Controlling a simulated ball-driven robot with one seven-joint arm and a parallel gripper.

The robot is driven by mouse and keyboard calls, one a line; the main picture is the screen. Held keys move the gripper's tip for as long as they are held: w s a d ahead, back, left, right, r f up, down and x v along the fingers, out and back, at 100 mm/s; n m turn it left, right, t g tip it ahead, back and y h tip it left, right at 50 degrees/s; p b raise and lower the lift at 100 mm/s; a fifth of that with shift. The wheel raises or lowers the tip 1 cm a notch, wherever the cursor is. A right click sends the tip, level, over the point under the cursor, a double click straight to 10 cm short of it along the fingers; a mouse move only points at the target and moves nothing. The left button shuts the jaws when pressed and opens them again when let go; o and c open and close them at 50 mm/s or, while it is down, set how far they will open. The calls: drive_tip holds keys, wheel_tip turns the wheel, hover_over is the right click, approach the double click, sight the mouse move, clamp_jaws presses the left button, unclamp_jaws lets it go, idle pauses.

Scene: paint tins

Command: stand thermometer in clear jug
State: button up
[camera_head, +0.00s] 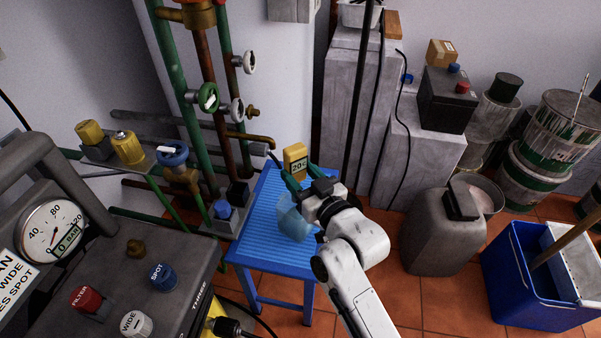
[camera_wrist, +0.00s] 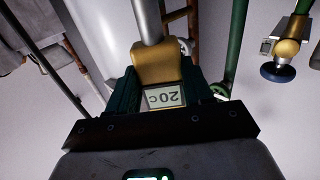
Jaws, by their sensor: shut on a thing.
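The thermometer (camera_head: 296,156) is a yellow block with a display reading 20 C. My gripper (camera_head: 298,174) is shut on it, with one green finger on each side. In the wrist view the thermometer (camera_wrist: 155,66) sits between the fingers (camera_wrist: 160,92), its display facing the camera. A grey rod lines up with its far end there; I cannot tell whether it belongs to it. The clear jug (camera_head: 288,217) is a pale, see-through shape on the blue slatted stool (camera_head: 262,250). It shows below and left of my gripper, which partly covers it. The thermometer appears above the jug and apart from it.
Green and brown pipes with valves (camera_head: 208,97) stand behind and left of the stool. A grey machine with a gauge (camera_head: 55,228) is at front left. A grey canister (camera_head: 440,240) and a blue bucket (camera_head: 515,295) stand on the tiles at right. The stool's front is bare.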

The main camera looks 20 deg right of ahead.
wheel_tip(320, 180, down, 8)
drive_tip(key=b, duration=0.5)
drive_tip(key=shift+r+b, duration=0.2)
drive_tip(key=shift+b, duration=0.15)
drive_tip(key=o, duration=1.2)
drive_tip(key=shift+c, duration=0.2)
drive_tip(key=shift+s, duration=0.1)
drive_tip(key=s+d+p, duration=0.1)
drive_tip(key=s+p, duration=0.1)
drive_tip(key=s, duration=0.8)
drive_tip(key=shift+s+d, duration=0.25)
drive_tip(key=shift+d, duration=0.1)
